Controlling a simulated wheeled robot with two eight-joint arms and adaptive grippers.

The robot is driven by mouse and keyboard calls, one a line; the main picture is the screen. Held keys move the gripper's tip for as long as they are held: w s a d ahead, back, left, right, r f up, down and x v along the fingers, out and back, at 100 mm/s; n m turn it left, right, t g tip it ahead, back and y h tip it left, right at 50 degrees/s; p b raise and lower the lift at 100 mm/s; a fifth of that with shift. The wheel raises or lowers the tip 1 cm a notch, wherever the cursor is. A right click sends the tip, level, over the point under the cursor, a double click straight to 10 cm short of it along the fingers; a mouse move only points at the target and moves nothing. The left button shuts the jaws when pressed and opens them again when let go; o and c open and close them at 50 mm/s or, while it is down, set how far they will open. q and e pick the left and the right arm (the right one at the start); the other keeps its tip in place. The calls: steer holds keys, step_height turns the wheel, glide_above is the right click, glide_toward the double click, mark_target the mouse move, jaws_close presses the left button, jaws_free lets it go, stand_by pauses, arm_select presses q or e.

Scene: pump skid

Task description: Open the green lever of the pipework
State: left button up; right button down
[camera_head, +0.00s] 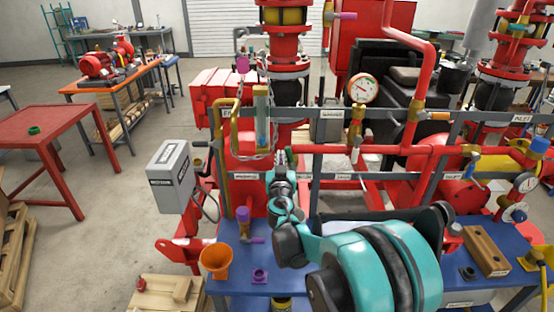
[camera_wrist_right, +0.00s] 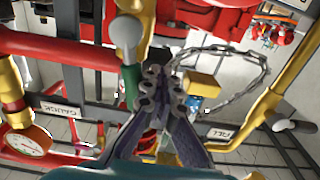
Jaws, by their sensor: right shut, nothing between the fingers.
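My right gripper (camera_head: 281,160) reaches up to the pipework in the middle of the head view, its fingers shut and empty. In the right wrist view the closed fingertips (camera_wrist_right: 158,78) are just right of a green lever grip (camera_wrist_right: 130,88). The grip joins a pale grey rounded part (camera_wrist_right: 127,38) in front of a brass-yellow pipe. The fingertips look very close to the green grip; I cannot tell whether they touch it. In the head view I cannot make out the green lever behind my gripper. My left gripper is not in view.
A loose chain (camera_head: 270,140) hangs by the sight glass (camera_head: 261,105). A pressure gauge (camera_head: 362,89) and grey rails surround the red pipes. A grey box (camera_head: 170,177) is left.

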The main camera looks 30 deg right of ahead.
steer(key=p+v, duration=0.1)
steer(key=v, duration=0.8)
steer(key=shift+r, duration=0.3)
stand_by(0.6)
steer(key=shift+a, duration=0.15)
